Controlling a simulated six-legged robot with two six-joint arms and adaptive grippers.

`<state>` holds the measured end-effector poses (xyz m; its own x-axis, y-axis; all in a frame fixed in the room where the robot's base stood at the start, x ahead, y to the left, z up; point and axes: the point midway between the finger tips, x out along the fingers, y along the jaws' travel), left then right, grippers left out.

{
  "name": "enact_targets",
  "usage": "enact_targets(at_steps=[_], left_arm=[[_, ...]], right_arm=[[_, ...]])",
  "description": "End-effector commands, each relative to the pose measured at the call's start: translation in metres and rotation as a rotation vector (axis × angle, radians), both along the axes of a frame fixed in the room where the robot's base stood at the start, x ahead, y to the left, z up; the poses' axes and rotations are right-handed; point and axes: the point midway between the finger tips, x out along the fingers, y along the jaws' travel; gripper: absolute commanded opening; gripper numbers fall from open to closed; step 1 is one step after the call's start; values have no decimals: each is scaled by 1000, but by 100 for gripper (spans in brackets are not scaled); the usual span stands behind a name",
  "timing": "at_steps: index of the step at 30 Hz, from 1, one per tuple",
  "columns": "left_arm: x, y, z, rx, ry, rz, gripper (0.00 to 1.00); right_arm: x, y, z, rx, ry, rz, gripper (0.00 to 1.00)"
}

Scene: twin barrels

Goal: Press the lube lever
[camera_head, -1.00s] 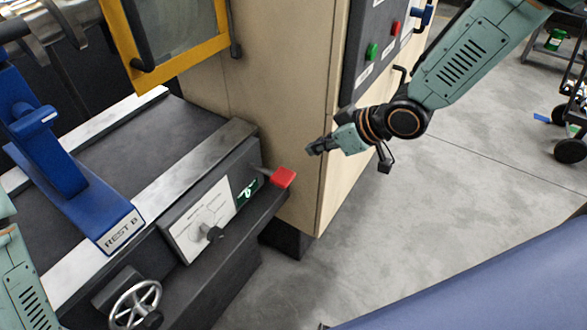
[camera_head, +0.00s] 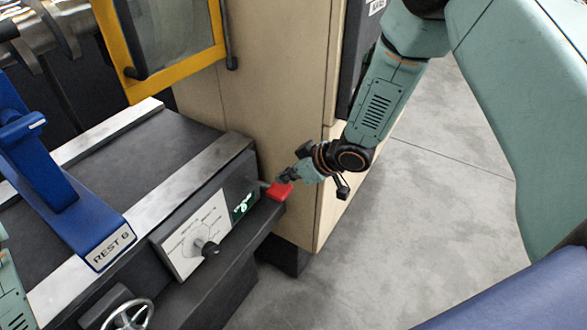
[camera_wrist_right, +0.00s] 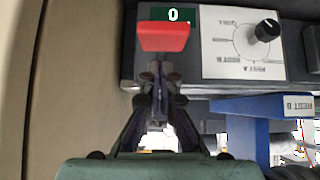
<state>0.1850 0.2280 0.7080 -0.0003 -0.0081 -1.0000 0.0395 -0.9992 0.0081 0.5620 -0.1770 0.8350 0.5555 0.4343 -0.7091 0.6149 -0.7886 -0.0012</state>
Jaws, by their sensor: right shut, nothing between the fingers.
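The lube lever, with a red paddle end (camera_head: 279,191), sticks out from the right end of the machine's front rail beside a small green label. My right gripper (camera_head: 283,178) is shut and empty, with its tips right at the upper edge of the red paddle in the head view. In the right wrist view the red paddle (camera_wrist_right: 163,37) lies just beyond the shut fingertips (camera_wrist_right: 156,66). I cannot tell whether they touch it. My left gripper is not in view; only a bit of my left arm shows at the left edge.
A selector dial plate (camera_head: 193,238) sits left of the lever, with a handwheel (camera_head: 128,316) below. A blue rest (camera_head: 62,195) marked REST B stands on the rails. A beige cabinet (camera_head: 280,80) rises close behind the lever. Open floor (camera_head: 440,200) lies to the right.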

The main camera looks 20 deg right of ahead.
Motion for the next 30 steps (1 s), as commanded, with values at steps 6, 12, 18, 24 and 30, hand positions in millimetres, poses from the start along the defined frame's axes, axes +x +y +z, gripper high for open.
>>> enact_targets(at_steps=[6, 12, 18, 24, 30], left_arm=[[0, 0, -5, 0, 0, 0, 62], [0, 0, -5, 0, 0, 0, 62], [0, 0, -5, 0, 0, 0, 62], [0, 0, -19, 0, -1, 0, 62], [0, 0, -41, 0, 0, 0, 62]], right_arm=[[0, 0, -19, 0, -2, 0, 0], [1, 0, -21, 0, -3, 1, 0], [0, 0, -21, 1, -3, 0, 0], [-3, -3, -34, 43, -49, -2, 0], [-7, -6, -52, 117, -145, -2, 0]])
